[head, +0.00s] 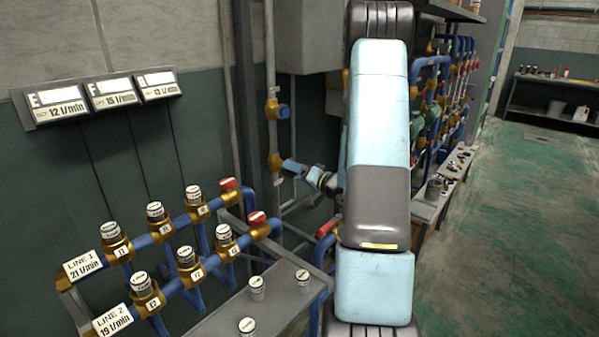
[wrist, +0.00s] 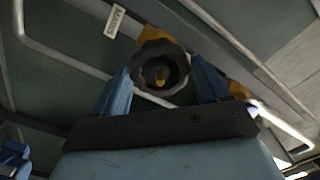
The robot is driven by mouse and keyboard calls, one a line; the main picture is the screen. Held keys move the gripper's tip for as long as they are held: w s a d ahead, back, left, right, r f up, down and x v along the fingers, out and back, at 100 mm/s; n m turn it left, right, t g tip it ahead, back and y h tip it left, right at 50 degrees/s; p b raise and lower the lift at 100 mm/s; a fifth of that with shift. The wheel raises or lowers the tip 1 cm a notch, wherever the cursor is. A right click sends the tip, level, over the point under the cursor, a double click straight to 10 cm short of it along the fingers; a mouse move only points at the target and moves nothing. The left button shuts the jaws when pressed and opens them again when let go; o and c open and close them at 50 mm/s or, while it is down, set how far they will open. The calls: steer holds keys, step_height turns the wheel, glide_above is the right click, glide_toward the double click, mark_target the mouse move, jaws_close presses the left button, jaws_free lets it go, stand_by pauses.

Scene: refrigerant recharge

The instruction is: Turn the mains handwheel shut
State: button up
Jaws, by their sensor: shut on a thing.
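The mains handwheel (wrist: 160,68) is a dark, lobed wheel with a yellow-brass centre, seen face-on in the wrist view. In the head view my gripper (head: 291,168) reaches left to a brass valve body (head: 274,162) on the wall pipe. There the wheel itself is hidden by the fingers.
Two valve manifolds, LINE 1 (head: 83,264) and LINE 2 (head: 112,319), stand at lower left with several capped valves. A grey bench (head: 215,322) holds loose caps. Three flow displays (head: 105,96) hang on the wall. Blue piping (head: 430,62) stands behind my arm. Green floor (head: 510,230) is open at right.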

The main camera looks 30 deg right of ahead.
steer(key=shift+d, duration=0.3)
steer(key=m, duration=0.5)
steer(key=m, duration=0.4)
steer(key=shift+m, duration=0.3)
steer(key=o, duration=0.9)
steer(key=shift+o, duration=0.7)
steer(key=shift+a, duration=0.15)
